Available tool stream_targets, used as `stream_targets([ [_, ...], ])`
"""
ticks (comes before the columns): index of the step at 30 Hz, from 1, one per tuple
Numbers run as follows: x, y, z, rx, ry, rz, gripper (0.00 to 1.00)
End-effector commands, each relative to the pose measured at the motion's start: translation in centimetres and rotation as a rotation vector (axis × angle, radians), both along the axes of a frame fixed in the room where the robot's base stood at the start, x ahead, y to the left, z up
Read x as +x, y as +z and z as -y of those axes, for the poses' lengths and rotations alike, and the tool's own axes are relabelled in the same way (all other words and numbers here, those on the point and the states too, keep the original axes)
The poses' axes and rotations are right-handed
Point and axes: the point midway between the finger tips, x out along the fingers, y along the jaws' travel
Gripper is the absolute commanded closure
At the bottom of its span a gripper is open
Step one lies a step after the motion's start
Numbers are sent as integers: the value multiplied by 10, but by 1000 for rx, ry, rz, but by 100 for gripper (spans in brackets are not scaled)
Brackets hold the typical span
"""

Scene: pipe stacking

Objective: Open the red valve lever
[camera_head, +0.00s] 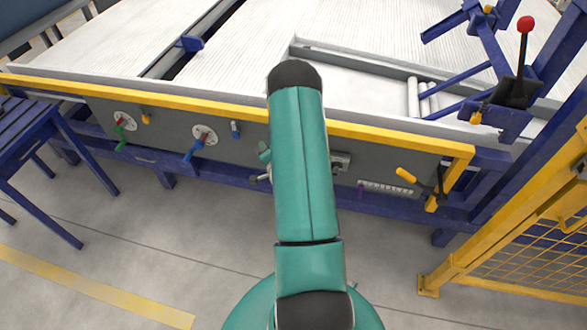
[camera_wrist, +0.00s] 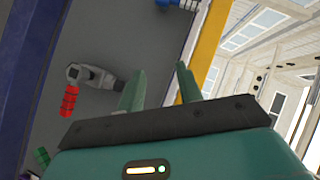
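The red valve lever (camera_wrist: 70,100) shows in the wrist view as a ribbed red grip on a grey metal valve body (camera_wrist: 92,76), mounted on a dark grey panel. My gripper (camera_wrist: 160,80) has its two green fingers spread with nothing between them. The fingers are to the right of the valve body in that view, with the left finger beside its end; I cannot tell whether they touch. The red grip lies apart from the fingers. In the head view my arm covers the middle of the panel (camera_head: 230,150), and I cannot make out this red grip there.
A blue lever (camera_head: 195,147) and a green lever (camera_head: 121,138) with a small red part are on the panel's left. A yellow lever (camera_head: 405,175) is at its right. A yellow rail (camera_head: 200,108) runs above the panel. A yellow mesh fence (camera_head: 535,250) stands at the right.

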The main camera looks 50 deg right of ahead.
Motion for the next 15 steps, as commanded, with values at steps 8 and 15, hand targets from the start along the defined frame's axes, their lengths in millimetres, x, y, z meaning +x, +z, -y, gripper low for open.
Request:
stream_targets([
  [8,-90,-100,9,142,-180,290,65],
  [15,-145,-140,-6,200,-271,474,65],
])
